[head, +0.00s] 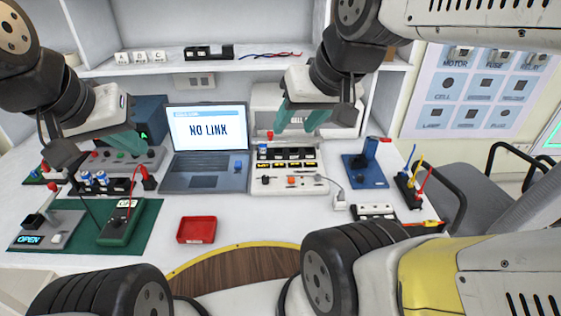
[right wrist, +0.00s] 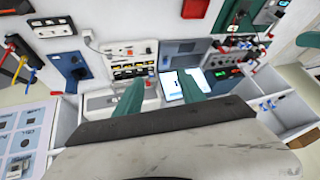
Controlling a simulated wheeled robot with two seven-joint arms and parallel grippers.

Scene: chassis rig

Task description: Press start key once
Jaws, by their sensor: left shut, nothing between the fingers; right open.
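No key with a readable start label shows. A white chassis rig (head: 289,183) stands right of the laptop, with dark slots, an orange button (head: 291,180) and a red knob (head: 270,134). A grey panel (head: 150,158) with small coloured buttons stands left of the laptop; its lettering is too small to read. My left gripper (head: 126,141) is shut and empty above that panel, partly covering it. My right gripper (head: 302,118) is open and empty above the back of the white rig. Its two teal fingers spread apart in the right wrist view (right wrist: 163,95).
The laptop (head: 206,178) shows "NO LINK". A red tray (head: 196,230) lies in front of it. A green mat (head: 75,243) with a meter and an "OPEN" box is at left. A blue stand (head: 363,172) and coloured leads are at right. Free white table lies around the tray.

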